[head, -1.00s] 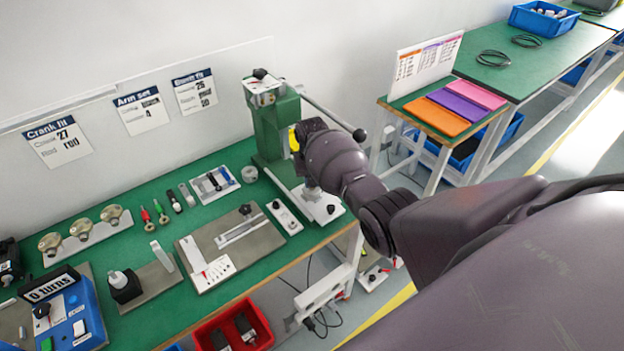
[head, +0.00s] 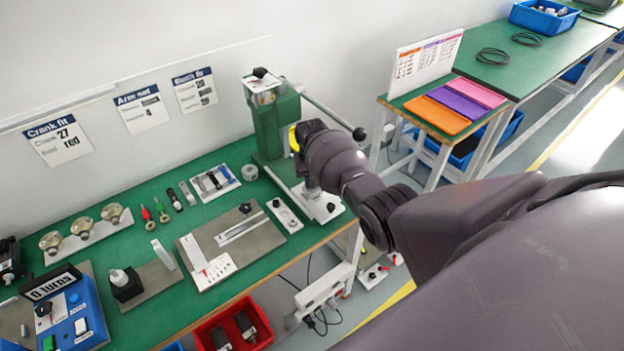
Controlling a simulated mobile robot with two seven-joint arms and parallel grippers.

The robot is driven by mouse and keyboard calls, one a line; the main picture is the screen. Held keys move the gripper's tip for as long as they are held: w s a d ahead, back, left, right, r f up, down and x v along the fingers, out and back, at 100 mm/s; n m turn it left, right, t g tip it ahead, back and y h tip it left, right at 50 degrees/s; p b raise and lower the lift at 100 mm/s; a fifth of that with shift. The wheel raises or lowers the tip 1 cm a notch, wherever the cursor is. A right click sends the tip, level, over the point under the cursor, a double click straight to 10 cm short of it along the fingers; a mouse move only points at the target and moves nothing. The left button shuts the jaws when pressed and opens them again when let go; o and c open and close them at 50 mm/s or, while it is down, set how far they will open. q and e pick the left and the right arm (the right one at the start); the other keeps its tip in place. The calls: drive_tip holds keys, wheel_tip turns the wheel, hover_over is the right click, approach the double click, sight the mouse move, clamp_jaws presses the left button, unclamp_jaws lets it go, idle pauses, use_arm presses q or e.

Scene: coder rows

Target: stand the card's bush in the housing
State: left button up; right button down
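The third wall card (head: 195,91), on the right of the row, has a dark header that seems to read as a bush fit; its small figures are blurred. A white tray (head: 214,183) holds several small pale and dark parts, perhaps the bushes. A pale grey round part (head: 250,173) stands just right of it. A green press (head: 274,125) stands at the right end of the bench, with a white plate (head: 324,208) at its foot. I cannot tell which part is the housing. My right arm reaches to the press and its wrist hides the fingers. My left gripper is out of view.
Grey fixture plates (head: 232,245), a rail of brass parts (head: 88,236), handled gauges (head: 160,212) and a blue control box (head: 72,315) occupy the green bench. A red bin (head: 232,330) sits below its front edge. The press lever (head: 333,117) sticks out beside my arm.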

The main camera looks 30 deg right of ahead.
drive_tip(key=shift+f, duration=0.15)
idle(0.5)
drive_tip(key=c, duration=1)
unclamp_jaws()
drive_tip(key=shift+o, duration=0.2)
wheel_tip(320, 180, up, 11)
drive_tip(key=shift+w, duration=0.4)
drive_tip(key=shift+d, duration=0.1)
